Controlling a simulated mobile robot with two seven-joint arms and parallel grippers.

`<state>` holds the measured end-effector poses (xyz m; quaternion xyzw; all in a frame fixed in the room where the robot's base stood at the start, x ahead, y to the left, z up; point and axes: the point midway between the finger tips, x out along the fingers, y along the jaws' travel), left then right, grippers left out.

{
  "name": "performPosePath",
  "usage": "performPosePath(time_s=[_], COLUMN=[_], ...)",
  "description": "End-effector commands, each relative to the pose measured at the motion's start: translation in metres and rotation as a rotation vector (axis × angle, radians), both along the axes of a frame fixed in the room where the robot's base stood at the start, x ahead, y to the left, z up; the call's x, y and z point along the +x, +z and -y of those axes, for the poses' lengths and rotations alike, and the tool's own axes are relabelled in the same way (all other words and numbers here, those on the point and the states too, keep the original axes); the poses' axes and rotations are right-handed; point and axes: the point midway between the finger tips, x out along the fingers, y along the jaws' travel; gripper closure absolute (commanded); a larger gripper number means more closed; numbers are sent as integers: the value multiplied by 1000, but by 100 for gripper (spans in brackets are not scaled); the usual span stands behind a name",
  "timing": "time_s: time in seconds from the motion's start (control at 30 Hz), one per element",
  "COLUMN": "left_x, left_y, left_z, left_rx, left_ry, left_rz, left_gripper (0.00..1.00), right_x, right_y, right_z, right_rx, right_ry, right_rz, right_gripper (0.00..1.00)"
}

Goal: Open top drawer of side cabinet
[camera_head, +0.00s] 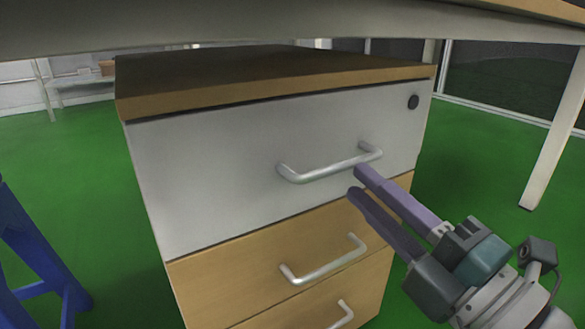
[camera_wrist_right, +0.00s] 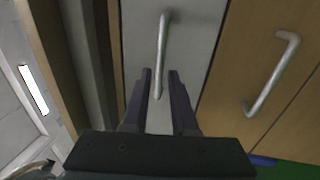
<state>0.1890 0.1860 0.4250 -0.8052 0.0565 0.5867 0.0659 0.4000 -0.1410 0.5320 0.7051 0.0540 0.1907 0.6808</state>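The side cabinet (camera_head: 210,98) stands under a table, with a dark top edged in wood. Its top drawer (camera_head: 210,175) has a grey-white front, a silver bar handle (camera_head: 330,168) and a round lock; it looks shut. My right gripper (camera_head: 358,182) comes from the lower right, with its fingertips close to the right part of that handle. In the right wrist view, the top handle (camera_wrist_right: 163,50) runs between the two parted fingers (camera_wrist_right: 160,73), its lower end showing in the gap. I cannot tell whether they touch it. My left gripper is not in view.
Wood-front drawers with silver handles lie below, such as the second drawer's handle (camera_head: 325,262). The table's edge (camera_head: 250,22) crosses overhead, with a white leg (camera_head: 555,135) at right. A blue frame (camera_head: 40,255) stands at left.

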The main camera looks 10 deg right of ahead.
Motion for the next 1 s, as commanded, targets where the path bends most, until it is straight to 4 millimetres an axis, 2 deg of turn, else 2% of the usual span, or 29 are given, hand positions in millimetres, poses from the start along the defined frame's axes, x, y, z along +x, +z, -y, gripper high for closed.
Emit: performPosePath(time_s=[0.1, 0.3, 0.63, 0.87, 1.0], left_x=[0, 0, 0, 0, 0], left_y=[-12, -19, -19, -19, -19], left_z=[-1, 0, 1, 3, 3], left_rx=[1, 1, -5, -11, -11], left_ry=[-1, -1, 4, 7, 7], left_rz=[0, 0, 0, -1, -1], left_gripper=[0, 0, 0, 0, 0], right_x=[22, 43, 47, 47, 47], right_y=[2, 8, 10, 10, 10], right_z=[-7, -15, -17, -17, -17], right_rx=[-1, 0, 0, 0, 0], right_ry=[1, 0, -1, -1, -1], right_rz=[4, 0, -2, -2, -2], right_gripper=[74, 74, 74, 99, 100])
